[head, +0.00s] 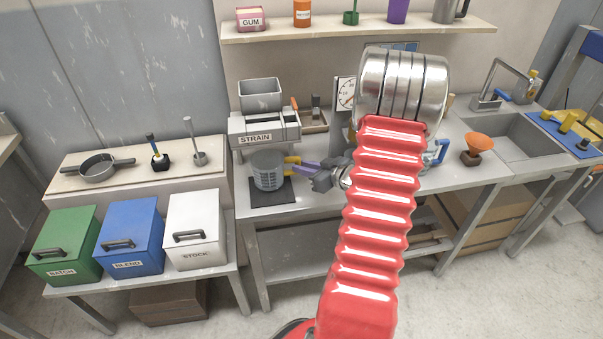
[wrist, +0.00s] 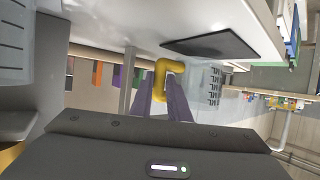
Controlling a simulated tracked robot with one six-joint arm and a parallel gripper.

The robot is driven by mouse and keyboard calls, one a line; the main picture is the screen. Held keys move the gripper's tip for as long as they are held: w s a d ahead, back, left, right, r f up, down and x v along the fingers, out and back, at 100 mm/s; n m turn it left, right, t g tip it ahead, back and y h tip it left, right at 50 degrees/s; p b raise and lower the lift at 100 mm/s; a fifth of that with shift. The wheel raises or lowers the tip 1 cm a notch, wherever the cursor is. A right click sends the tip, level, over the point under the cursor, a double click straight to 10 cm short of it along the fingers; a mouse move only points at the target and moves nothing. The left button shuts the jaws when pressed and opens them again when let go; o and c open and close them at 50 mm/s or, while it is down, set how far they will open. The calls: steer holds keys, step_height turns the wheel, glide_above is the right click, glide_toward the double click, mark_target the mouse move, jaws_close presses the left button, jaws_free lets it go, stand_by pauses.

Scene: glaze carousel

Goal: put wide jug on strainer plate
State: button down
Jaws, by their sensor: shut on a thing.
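The wide jug (head: 268,171) is a pale grey, see-through jug with dark marks and a yellow handle (head: 292,160). My gripper (head: 302,166), with purple fingers, is shut on that handle from the right. In the wrist view the fingers close on the yellow handle (wrist: 169,68), with the jug (wrist: 211,88) behind it. The strainer plate (head: 285,196) is a flat dark square on the bench, in front of the STRAIN box. The jug looks upright over the plate and hides its middle. The plate also shows in the wrist view (wrist: 212,42). I cannot tell whether the jug touches it.
The grey STRAIN box (head: 262,128) stands close behind the jug. A dial gauge (head: 346,94) is partly hidden by my arm. An orange funnel (head: 480,146) stands to the right, before the sink (head: 522,133). Green, blue and white bins (head: 195,225) stand lower left.

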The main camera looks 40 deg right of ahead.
steer(key=shift+f, duration=0.8)
steer(key=c, duration=1.7)
jaws_free()
steer(key=v, duration=1.2)
steer(key=shift+s, duration=0.1)
